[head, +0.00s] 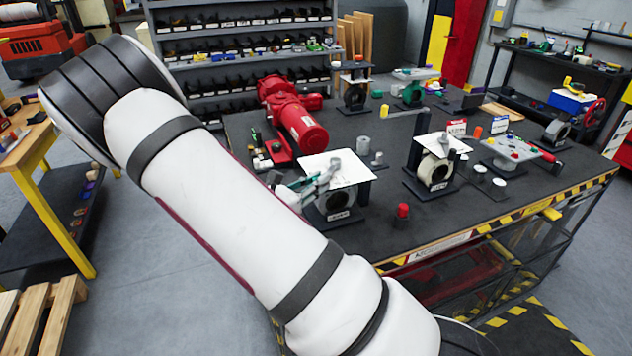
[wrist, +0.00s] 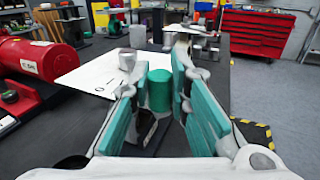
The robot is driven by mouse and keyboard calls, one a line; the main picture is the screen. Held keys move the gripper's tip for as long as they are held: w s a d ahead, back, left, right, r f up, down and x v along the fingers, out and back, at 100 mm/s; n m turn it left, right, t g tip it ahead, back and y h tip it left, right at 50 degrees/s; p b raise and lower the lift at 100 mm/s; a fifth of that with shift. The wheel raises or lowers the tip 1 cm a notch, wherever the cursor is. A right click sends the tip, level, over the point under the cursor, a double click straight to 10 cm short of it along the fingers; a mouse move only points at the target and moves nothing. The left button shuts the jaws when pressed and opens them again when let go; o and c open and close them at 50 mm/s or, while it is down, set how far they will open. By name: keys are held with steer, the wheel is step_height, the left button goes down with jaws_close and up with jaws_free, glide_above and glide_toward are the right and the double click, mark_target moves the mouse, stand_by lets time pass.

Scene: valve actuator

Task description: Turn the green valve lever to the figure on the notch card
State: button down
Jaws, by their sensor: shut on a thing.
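A valve with a white square plate (head: 343,166) on top stands at the near left of the black workbench, with a dark post at its right. In the wrist view the white plate (wrist: 88,77) lies ahead and left, with small marks too blurred to read and a grey knob (wrist: 126,61). My gripper (head: 318,182) is at the plate's near left side. In the wrist view its teal pads are shut on an upright green cylinder (wrist: 159,92), the lever's grip. The rest of the lever is hidden. I cannot tell which of the small cards is the notch card.
Another valve with a white plate (head: 438,147) stands to the right. A red motor (head: 298,120) lies behind my gripper. A red-topped peg (head: 403,211) stands near the front.

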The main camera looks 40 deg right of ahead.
steer(key=c, duration=1.5)
jaws_free()
steer(key=a, duration=0.4)
steer(key=s+a, duration=0.1)
steer(key=a, duration=0.7)
steer(key=shift+s, duration=0.2)
steer(key=shift+d, duration=0.1)
